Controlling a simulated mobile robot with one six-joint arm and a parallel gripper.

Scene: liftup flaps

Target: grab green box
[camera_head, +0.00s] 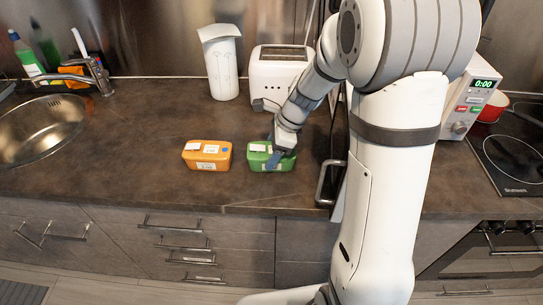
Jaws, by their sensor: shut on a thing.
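The green box (258,161) sits on the dark brown counter, with a white label on its top left. My gripper (276,160) reaches down onto the right part of the green box from above and is shut on it. The fingers partly cover the box's top and right side, so the exact contact is hidden. I cannot tell any gap between the box and the counter.
An orange box (207,155) with white labels stands just left of the green box. Behind are a white toaster (277,76) and a paper roll (221,66). A sink (42,128) is at left, a hob (511,157) at right. The counter (130,150) left of the orange box is clear.

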